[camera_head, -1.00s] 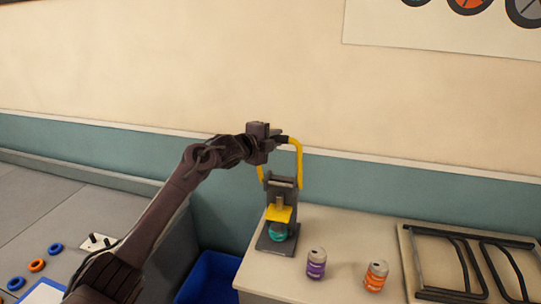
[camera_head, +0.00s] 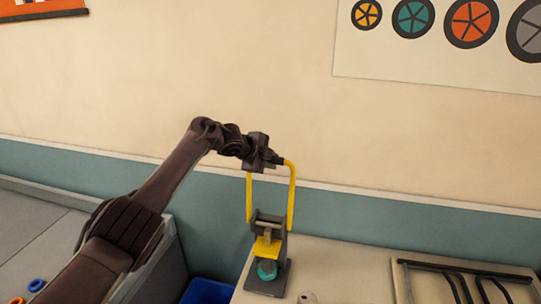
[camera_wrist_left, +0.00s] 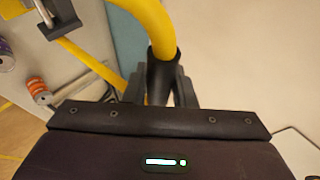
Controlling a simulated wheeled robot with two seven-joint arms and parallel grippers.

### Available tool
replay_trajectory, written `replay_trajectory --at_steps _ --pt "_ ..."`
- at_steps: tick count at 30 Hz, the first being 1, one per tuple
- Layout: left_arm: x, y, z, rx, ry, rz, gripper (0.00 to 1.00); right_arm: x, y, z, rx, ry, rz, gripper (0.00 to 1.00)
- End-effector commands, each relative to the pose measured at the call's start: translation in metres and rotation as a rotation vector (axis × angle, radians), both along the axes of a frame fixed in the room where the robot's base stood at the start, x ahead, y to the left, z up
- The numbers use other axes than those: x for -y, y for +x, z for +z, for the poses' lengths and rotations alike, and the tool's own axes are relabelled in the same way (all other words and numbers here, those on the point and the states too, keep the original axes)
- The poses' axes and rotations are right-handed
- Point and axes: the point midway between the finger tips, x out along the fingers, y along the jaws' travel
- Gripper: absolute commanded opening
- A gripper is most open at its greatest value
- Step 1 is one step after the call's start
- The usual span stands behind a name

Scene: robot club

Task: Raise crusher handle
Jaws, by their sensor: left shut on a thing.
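The can crusher (camera_head: 272,222) stands on the light tabletop with a dark frame and a yellow pressing part (camera_head: 266,246). A teal can (camera_head: 267,270) sits upright in it, under the yellow part. The yellow crusher handle (camera_head: 292,198) stands up from the frame, its two side bars near vertical. My left gripper (camera_head: 277,160) is shut on the handle's dark grip at the top. In the left wrist view the dark grip (camera_wrist_left: 163,72) lies between my fingers, with the yellow bar (camera_wrist_left: 150,25) running out beyond it. My right gripper is not in view.
A tray with dark curved rods (camera_head: 465,290) lies on the table to the right. A can top (camera_head: 307,297) shows at the bottom edge. An orange can (camera_wrist_left: 40,92) shows in the left wrist view. A blue bin (camera_head: 208,292) stands left of the table. The wall is behind.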

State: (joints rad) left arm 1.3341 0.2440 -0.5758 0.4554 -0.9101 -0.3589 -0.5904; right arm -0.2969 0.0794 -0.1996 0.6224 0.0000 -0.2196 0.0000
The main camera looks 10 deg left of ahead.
Motion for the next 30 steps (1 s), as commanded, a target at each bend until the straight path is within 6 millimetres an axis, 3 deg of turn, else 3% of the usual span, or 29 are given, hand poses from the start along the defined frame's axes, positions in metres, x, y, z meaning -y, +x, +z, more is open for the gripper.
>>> replay_trajectory --at_steps 10,11,15,30 --pt "-0.0006 0.0028 0.0066 0.013 -0.004 0.006 0.00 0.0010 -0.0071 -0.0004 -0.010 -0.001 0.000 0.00" --pt "-0.0005 0.0028 0.0068 0.014 -0.004 0.006 0.27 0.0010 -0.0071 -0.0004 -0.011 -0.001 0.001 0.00" --pt "-0.0005 0.0024 0.0057 0.012 -0.003 0.005 0.45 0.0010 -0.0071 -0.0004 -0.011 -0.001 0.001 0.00" --pt "-0.0058 -0.0055 0.0088 0.008 -0.003 0.002 0.45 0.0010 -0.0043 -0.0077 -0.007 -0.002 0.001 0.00"
